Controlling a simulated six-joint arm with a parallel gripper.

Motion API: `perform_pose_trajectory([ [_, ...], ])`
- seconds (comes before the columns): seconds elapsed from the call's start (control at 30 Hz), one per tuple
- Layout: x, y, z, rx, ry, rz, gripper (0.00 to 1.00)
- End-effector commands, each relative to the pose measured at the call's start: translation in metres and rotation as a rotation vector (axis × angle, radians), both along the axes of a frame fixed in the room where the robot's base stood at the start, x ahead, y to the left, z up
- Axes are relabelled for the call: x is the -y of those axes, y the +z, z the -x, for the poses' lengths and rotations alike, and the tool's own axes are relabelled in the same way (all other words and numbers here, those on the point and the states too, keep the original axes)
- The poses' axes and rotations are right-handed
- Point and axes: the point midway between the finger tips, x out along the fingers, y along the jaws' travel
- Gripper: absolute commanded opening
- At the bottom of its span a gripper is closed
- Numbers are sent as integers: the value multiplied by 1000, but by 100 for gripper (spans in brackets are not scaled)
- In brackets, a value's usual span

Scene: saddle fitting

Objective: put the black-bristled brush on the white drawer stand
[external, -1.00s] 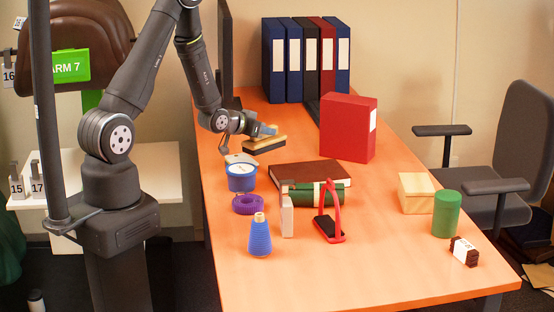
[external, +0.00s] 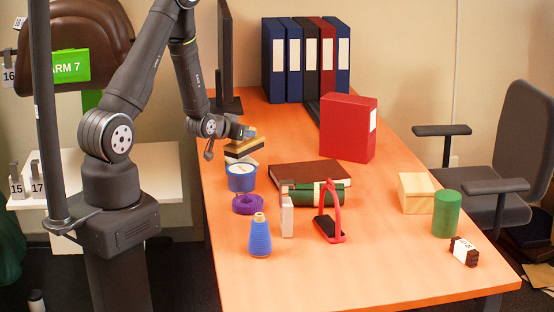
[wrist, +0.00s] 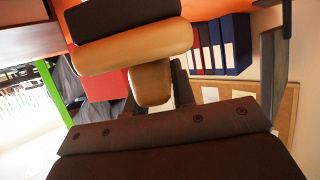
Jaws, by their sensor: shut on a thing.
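The brush (external: 243,149) has a pale wooden body and black bristles. My gripper (external: 246,133) is shut on its wooden grip from above, and the brush seems to be held just over the far left part of the orange table. In the wrist view the brush (wrist: 135,48) shows its wooden back, its grip between the fingers, and the dark bristle block at the top. The white drawer stand (external: 158,178) is to the left of the table, partly behind my arm and base. Its top right part looks bare, and its drawers are hidden.
A blue-and-white tub (external: 241,178), a purple ring (external: 247,204) and a blue cone (external: 259,238) stand along the table's left side. A dark monitor (external: 226,60) stands behind my gripper. Tags 15 and 17 stand at the stand's left end.

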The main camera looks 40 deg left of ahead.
Motion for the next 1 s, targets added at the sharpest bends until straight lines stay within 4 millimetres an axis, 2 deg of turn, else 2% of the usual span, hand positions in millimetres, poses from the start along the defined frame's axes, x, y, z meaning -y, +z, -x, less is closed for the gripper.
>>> perform_pose_trajectory([
  [0.2,1,1,-1,1,-4,0,0],
  [0.33,18,5,-11,4,-57,0,0],
  [0.47,60,16,-31,6,-194,-2,0],
  [0.7,151,37,-58,4,-491,-2,0],
  [0.9,206,50,-66,2,-672,-3,0],
  [1.0,224,55,-68,1,-731,-2,0],
])
